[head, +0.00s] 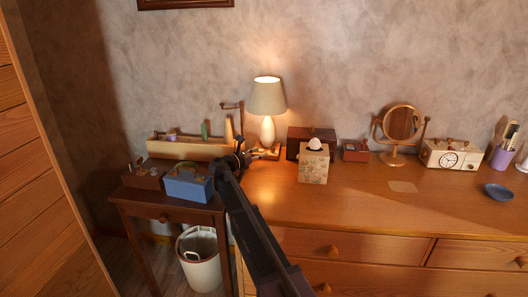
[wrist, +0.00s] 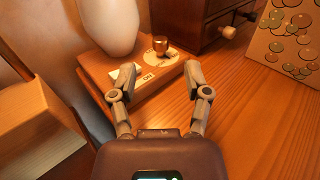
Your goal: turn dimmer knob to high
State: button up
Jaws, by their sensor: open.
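The dimmer knob (wrist: 161,46) is a small brass cylinder on a pale round dial, on top of a wooden lamp base (wrist: 143,91). White markings, among them what looks like "ON", show on the base in the wrist view. My gripper (wrist: 160,72) is open and empty, its two fingers spread just in front of the knob and not touching it. In the head view my gripper (head: 243,158) is beside the lamp base (head: 268,153). The lamp (head: 267,98) above is lit. The knob is too small to make out in the head view.
A patterned tissue box (head: 313,165) and a dark wooden box (head: 298,142) stand right of the lamp. A long pale wooden box (head: 188,150) and a blue box (head: 188,184) are at the left.

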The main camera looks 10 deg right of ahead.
jog(key=shift+s+a, duration=0.2)
jog(key=shift+a, duration=0.1)
